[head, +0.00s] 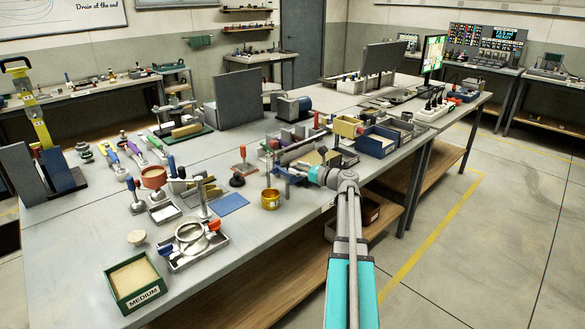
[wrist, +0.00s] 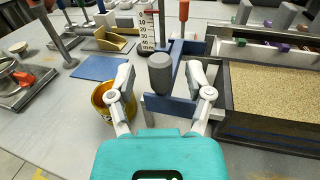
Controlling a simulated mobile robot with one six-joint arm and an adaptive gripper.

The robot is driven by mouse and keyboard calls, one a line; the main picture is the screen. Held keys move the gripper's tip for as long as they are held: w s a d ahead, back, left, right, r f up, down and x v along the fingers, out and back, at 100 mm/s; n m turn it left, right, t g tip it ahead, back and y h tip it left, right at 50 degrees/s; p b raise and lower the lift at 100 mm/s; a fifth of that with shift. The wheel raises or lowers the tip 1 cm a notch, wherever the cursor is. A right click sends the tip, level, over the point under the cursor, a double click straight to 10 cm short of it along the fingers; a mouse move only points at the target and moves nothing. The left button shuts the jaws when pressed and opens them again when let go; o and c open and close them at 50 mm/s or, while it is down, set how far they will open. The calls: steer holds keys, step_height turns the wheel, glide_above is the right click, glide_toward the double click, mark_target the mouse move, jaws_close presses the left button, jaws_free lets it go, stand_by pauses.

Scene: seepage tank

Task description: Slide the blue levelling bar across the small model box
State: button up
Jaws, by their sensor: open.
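The blue levelling bar (wrist: 182,107) has a dark grey upright knob (wrist: 160,74) and stands left of the sand-filled small model box (wrist: 228,98) in the wrist view. My gripper (wrist: 160,72) is open, with one finger on each side of the knob. I cannot tell whether either finger touches it. In the head view, the blue bar (head: 290,173) shows just left of my gripper (head: 312,174), near the front edge of the table. The model box is partly hidden behind other things there.
A yellow cup (wrist: 101,100) stands close by my left finger, and a blue mat (wrist: 98,67) lies beyond it. A scale plate (wrist: 148,30) and an orange-handled tool (wrist: 183,12) stand behind the bar. A green box labelled MEDIUM (head: 137,283) is at the front left.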

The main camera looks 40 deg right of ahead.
steer(key=shift+x, duration=0.95)
jaws_close()
steer(key=shift+a, duration=0.1)
